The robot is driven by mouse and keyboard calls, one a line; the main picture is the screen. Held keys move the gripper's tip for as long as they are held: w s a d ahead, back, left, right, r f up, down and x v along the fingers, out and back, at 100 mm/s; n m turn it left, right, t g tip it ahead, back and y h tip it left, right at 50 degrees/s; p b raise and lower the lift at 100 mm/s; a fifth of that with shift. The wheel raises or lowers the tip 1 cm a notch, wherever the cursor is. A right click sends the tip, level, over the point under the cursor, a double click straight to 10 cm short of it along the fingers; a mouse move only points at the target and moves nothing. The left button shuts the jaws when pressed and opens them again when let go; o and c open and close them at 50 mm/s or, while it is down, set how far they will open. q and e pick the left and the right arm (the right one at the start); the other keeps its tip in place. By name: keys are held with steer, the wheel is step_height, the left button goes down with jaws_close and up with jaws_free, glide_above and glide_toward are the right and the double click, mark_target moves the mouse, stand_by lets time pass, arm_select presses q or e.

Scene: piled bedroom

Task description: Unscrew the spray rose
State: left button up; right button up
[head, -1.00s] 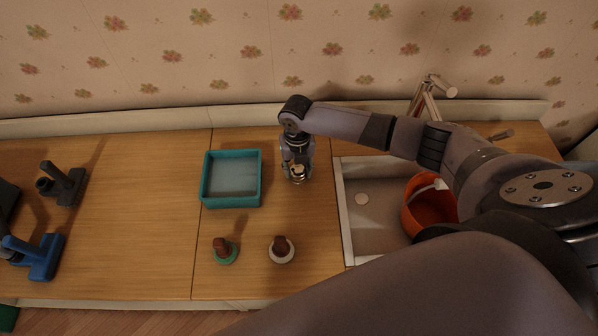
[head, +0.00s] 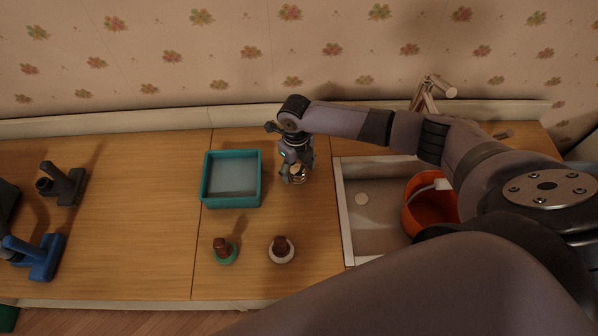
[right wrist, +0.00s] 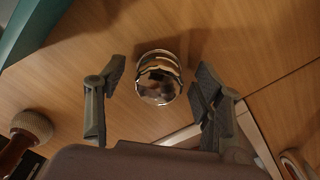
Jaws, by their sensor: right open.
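A shiny, rounded metal piece, which looks like the spray rose (head: 298,178), stands on the wooden top to the right of the teal tray. In the right wrist view the metal piece (right wrist: 158,80) sits between the fingers, with a visible gap on each side. My right gripper (head: 297,174) is open above and around it, pointing down. In the head view the fingers partly hide the piece. What lies under it is hidden. My left gripper is not in view.
A teal tray (head: 205,193) is close on the left. Two brown-knobbed pieces, one green-based (head: 224,251) and one white-based (head: 281,250), stand in front. A pale basin (head: 371,222) with an orange bowl (head: 430,210) is on the right. The left wooden top has free room.

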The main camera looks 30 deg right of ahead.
mark_target(297, 169)
steer(key=shift+r+p, duration=2.95)
steer(key=shift+r, duration=0.6)
steer(key=shift+f, duration=0.1)
